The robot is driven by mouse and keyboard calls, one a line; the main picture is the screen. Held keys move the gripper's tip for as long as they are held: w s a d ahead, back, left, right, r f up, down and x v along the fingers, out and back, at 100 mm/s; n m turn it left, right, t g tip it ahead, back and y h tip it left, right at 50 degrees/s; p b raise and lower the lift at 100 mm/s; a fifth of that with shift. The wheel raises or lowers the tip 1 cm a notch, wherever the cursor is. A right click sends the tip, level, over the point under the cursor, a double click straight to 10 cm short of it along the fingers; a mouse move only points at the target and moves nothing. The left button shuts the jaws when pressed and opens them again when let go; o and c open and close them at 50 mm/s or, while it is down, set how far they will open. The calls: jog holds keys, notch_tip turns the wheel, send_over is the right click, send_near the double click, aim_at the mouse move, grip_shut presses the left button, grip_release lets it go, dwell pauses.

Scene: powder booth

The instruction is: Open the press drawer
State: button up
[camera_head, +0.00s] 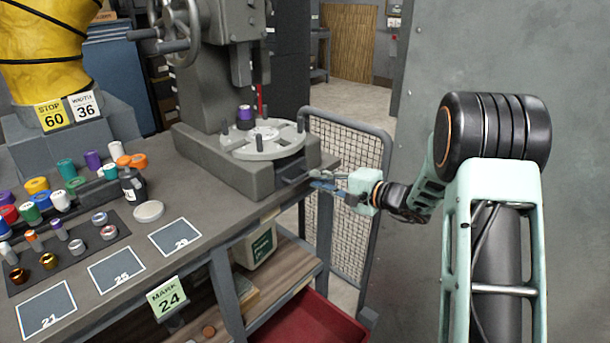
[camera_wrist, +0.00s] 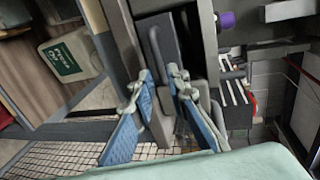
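The grey press (camera_head: 225,150) stands at the right end of the bench, with a round table on its base. The press drawer (camera_head: 292,171) is low in the right end of the base; it looks shut or nearly so. Its bar handle (camera_wrist: 155,60) shows close up in the wrist view. My gripper (camera_head: 316,180) is just right of the drawer front. In the wrist view my gripper (camera_wrist: 160,78) has its blue-padded fingers apart, one on each side of the handle's line. I cannot tell whether they touch the handle.
A mesh guard panel (camera_head: 345,190) stands behind my gripper. A grey wall (camera_head: 520,60) is at the right. A red bin (camera_head: 312,320) is below the bench. A purple-topped piece (camera_head: 245,115) sits on the press table. Several coloured cylinders stand at the bench's left.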

aim_at(305, 176)
jog(key=x, duration=0.6)
jog(key=shift+c, duration=0.4)
grip_shut()
